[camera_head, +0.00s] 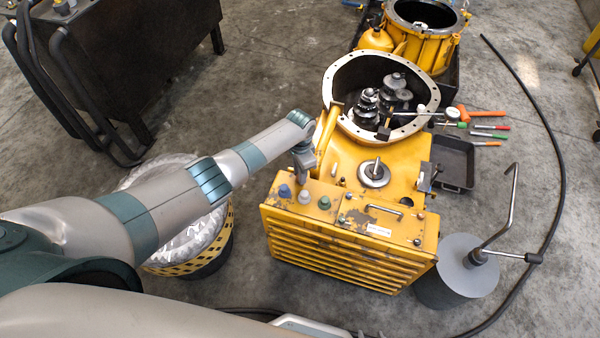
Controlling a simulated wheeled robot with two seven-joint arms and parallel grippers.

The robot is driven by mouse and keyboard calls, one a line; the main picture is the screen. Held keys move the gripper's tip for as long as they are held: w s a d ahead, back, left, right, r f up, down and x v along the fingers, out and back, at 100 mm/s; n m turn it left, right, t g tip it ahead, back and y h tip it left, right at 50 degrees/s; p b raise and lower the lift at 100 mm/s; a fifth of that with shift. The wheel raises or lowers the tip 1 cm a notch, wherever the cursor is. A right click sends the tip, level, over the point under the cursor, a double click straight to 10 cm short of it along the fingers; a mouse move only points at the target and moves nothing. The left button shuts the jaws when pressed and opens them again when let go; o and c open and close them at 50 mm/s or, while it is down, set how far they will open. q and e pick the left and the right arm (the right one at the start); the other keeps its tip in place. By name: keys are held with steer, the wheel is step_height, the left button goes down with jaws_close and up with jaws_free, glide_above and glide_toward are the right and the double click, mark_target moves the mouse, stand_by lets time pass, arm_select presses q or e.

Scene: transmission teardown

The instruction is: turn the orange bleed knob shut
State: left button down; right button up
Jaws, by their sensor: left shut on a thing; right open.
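The yellow transmission housing (382,165) stands in the middle of the view. My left gripper (303,180) reaches down from above to the housing's top, just behind a row of caps. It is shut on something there. Its fingers hide what they hold; from its place I take it for the orange bleed knob, but no orange of it shows. The blue cap (284,191), the whitish cap (305,196) and the green cap (324,202) stand in front of the fingers. My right gripper is not in view.
A round opening with dark gears (366,100) lies behind. A black tray (455,165) and several hand tools (488,127) are at the right. A grey drum with a crank (455,270) stands front right.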

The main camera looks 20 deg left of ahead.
stand_by(0.5)
arm_select(q)
steer(key=c, duration=1.5)
jaws_free()
steer(key=shift+c, duration=0.2)
arm_select(e)
steer(key=shift+a, duration=0.1)
arm_select(q)
steer(key=shift+r, duration=0.1)
steer(key=shift+r, duration=0.5)
step_height(320, 180, up, 16)
arm_select(e)
steer(key=shift+s+d+f, duration=0.2)
steer(key=shift+s+d, duration=0.2)
steer(key=shift+s, duration=0.15)
arm_select(q)
steer(key=shift+r, duration=0.1)
arm_select(e)
steer(key=shift+s+f+g, duration=0.1)
steer(key=shift+s+g, duration=0.1)
steer(key=shift+g, duration=0.1)
